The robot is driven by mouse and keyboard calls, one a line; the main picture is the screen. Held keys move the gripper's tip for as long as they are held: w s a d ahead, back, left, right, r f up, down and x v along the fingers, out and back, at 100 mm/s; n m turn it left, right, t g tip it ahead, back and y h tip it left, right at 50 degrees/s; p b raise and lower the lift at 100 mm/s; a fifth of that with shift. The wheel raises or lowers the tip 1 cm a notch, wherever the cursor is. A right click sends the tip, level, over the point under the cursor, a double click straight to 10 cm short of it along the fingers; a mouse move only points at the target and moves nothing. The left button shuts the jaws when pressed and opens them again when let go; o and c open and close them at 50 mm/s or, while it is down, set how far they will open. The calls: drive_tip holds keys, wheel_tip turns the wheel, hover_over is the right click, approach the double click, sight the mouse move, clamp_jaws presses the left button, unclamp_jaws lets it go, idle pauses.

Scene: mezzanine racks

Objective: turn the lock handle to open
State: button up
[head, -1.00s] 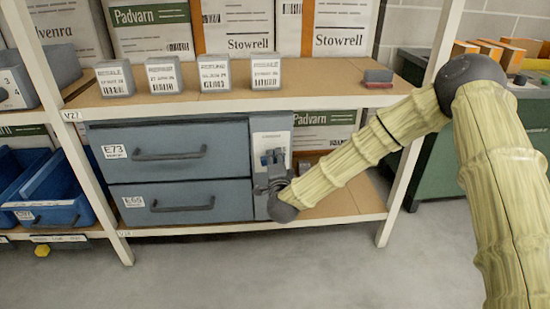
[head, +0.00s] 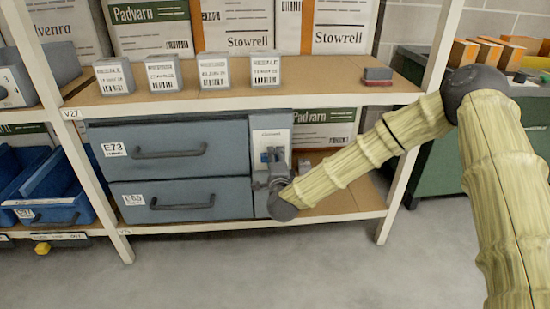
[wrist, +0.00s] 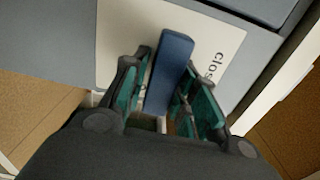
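The lock handle is a blue lever (wrist: 170,75) on a pale plate (wrist: 120,35), which carries partly hidden lettering starting "clos". In the wrist view the lever lies between the two teal-padded fingers of my gripper (wrist: 165,105). The left finger is very close to the lever, and a narrow gap seems to show on the right, so the gripper looks open around it. Contact on the left is unclear. In the head view my gripper (head: 274,172) is at the plate (head: 271,139), right of the grey-blue drawers, and hides much of the lever.
The drawer unit has an upper drawer E73 (head: 180,145) and a lower drawer (head: 181,200), both shut. A shelf board (head: 225,98) with several small labelled boxes runs above. A white rack post (head: 418,130) stands right of the unit, close to my arm. Blue bins (head: 60,190) are at left.

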drive_tip(key=shift+o, duration=0.9)
drive_tip(key=shift+s, duration=0.1)
drive_tip(key=s, duration=1.1)
drive_tip(key=shift+s, duration=0.4)
